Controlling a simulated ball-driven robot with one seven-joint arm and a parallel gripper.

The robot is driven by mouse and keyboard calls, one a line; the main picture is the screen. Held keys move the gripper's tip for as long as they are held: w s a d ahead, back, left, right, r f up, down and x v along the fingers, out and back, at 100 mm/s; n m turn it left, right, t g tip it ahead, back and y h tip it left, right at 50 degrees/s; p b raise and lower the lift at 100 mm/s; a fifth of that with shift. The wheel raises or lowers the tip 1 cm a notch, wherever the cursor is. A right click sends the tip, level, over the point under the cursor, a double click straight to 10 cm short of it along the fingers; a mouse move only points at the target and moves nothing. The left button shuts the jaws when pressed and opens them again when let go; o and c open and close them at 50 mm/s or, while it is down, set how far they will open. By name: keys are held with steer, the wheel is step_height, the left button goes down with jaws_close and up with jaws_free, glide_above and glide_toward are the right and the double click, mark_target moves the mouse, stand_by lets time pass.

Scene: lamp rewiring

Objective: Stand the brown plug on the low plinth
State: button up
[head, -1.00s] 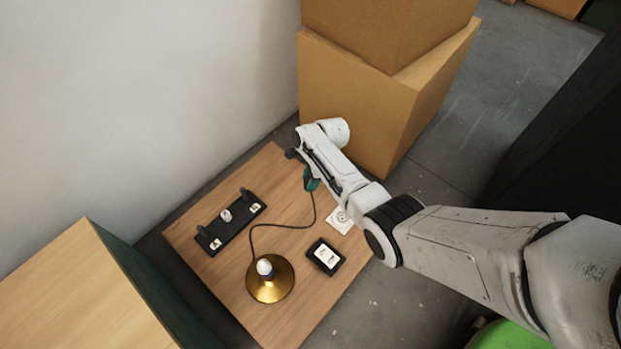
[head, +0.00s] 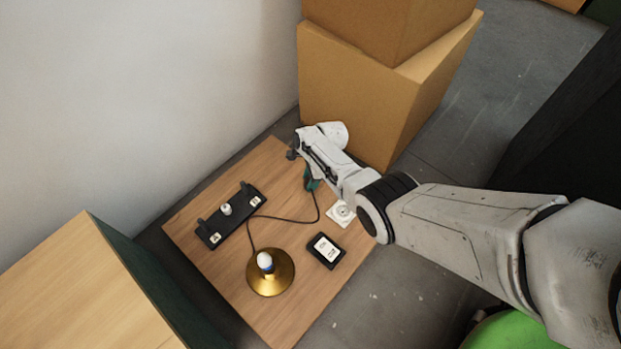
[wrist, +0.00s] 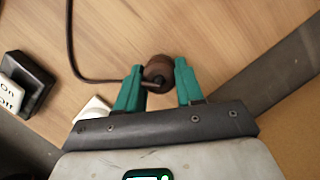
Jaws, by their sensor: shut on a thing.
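My gripper (wrist: 158,82) has teal fingers shut on the brown plug (wrist: 157,68) in the wrist view. A dark cord runs from the plug. In the head view my gripper (head: 311,180) is over the far right part of the wooden board, its lower part showing below my white wrist; the plug is not clearly visible there. A flat white square block (head: 341,213) with a round mark lies just nearer than the gripper; its corner shows in the wrist view (wrist: 94,107). I cannot tell whether this is the low plinth.
The cord (head: 285,218) leads to a brass lamp base (head: 270,281) with a white bulb. A black switch box (head: 325,251) and a black bracket with two posts (head: 238,225) also sit on the board (head: 210,273). Cardboard boxes (head: 365,100) stand behind my wrist.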

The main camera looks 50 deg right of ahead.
steer(key=shift+f, duration=0.35)
stand_by(0.3)
steer(key=o, duration=1.1)
steer(key=p+v, duration=0.8)
steer(key=v, duration=0.2)
steer(key=shift+r+p, duration=0.3)
steer(key=shift+r, duration=0.05)
steer(key=shift+s, duration=0.1)
